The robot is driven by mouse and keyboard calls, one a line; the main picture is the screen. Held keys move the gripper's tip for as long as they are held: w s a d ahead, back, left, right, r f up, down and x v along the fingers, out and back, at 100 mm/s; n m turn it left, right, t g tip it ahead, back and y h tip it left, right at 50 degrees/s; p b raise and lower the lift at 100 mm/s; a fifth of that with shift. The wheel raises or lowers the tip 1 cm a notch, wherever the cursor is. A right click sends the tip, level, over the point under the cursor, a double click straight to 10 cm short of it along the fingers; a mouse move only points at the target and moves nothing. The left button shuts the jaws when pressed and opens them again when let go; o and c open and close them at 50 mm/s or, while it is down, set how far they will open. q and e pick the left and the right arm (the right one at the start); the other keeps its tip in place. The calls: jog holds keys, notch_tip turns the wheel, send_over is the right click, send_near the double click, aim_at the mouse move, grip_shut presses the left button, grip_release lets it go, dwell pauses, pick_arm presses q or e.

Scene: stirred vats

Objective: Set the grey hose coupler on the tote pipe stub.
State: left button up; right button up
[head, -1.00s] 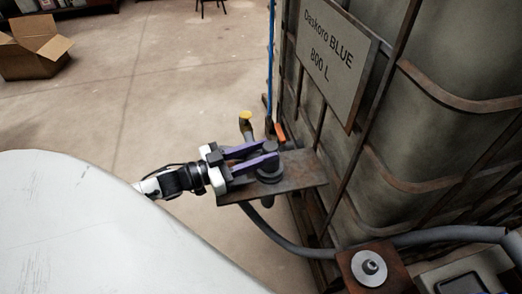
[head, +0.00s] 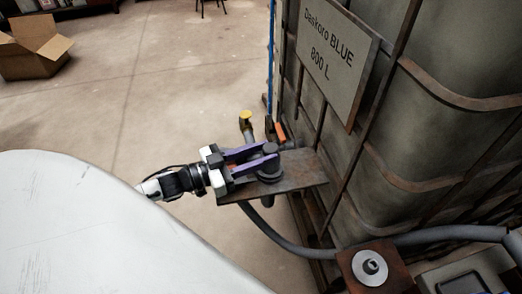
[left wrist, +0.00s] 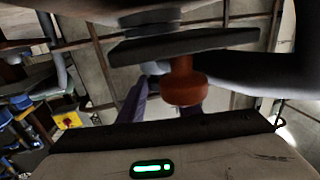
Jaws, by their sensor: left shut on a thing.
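The grey hose coupler (head: 270,173) is a dark, round, stepped piece at the rusty shelf plate (head: 302,172) beside the tote. My left gripper (head: 269,157) has its two purple fingers shut on the coupler's upper part. A short grey pipe (head: 292,145) at the tote's lower corner, near an orange handle (head: 281,131), looks like the tote pipe stub; the fingers are just in front of it. In the left wrist view, a rust-orange knob-like piece (left wrist: 184,88) shows near the blurred purple fingers (left wrist: 135,100). My right gripper is not in view.
The caged tote (head: 430,150) with a "Daskoro BLUE 800 L" sign (head: 338,55) fills the right. A grey hose (head: 290,243) runs beneath the shelf toward the right. A yellow-topped pipe (head: 246,127) stands behind the gripper. A rusty block with a pale disc (head: 369,267) is at bottom right.

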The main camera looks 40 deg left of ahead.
aim_at(263, 153)
pick_arm(q)
jog(key=shift+f, duration=0.1)
jog(key=o, duration=0.8)
jog(key=shift+o, duration=0.2)
jog(key=shift+s, duration=0.1)
jog(key=shift+p+v, duration=1.1)
jog(key=shift+v, duration=1.15)
jog(key=shift+p+v, duration=1.1)
jog(key=shift+v, duration=2.1)
